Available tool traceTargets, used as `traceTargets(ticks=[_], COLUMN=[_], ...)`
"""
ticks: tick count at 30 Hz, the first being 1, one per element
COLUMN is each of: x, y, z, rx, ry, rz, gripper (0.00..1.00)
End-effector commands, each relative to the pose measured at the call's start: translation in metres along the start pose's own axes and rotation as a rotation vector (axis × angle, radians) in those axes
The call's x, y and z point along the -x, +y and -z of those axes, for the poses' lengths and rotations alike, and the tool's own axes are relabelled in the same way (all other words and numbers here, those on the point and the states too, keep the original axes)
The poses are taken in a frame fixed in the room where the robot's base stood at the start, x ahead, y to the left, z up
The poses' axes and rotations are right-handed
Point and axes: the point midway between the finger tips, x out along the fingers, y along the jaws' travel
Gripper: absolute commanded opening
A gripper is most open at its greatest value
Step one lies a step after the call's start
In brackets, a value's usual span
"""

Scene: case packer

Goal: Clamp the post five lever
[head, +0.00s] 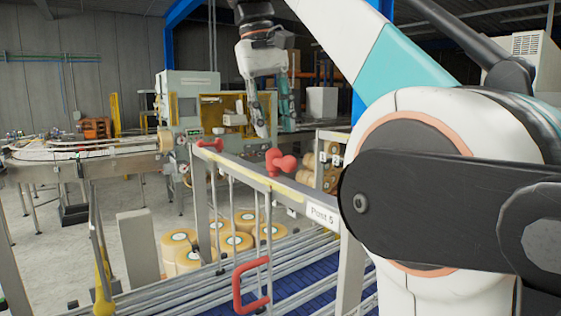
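A label reading Post 5 (321,215) is on the near part of a pale metal rail. A red lever with a rounded knob (281,163) sits on that rail, left of and behind the label. My gripper (276,132) hangs from above with its fingers pointing down and visibly apart, with nothing seen between them. Its fingertips appear just above and slightly left of the red lever in the picture; I cannot tell the exact distance. My arm link covers the right side of the view and hides the rail beyond the label.
A second red lever (209,144) sits farther along the rail. A red handle (252,285) hangs on vertical rods below. A blue conveyor (300,284) runs beneath. Tape rolls (236,242) stand behind the rods. A machine cabinet (190,85) and round conveyor table (100,152) are at the back.

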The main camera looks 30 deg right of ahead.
Motion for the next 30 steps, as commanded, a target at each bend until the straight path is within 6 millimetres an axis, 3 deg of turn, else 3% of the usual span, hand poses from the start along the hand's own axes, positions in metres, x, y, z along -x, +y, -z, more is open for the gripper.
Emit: traceTargets(ticks=[12,18,27,30], x=[-0.062,-0.074,-0.076,-0.076], y=[0.000,0.000,0.000,0.000], z=[0.000,0.000,0.000,0.000], rx=[-0.001,0.000,0.000,0.000], ry=[0.000,0.000,0.000,0.000], rz=[0.000,0.000,0.000,0.000], gripper=[0.35,0.35,0.35,0.12])
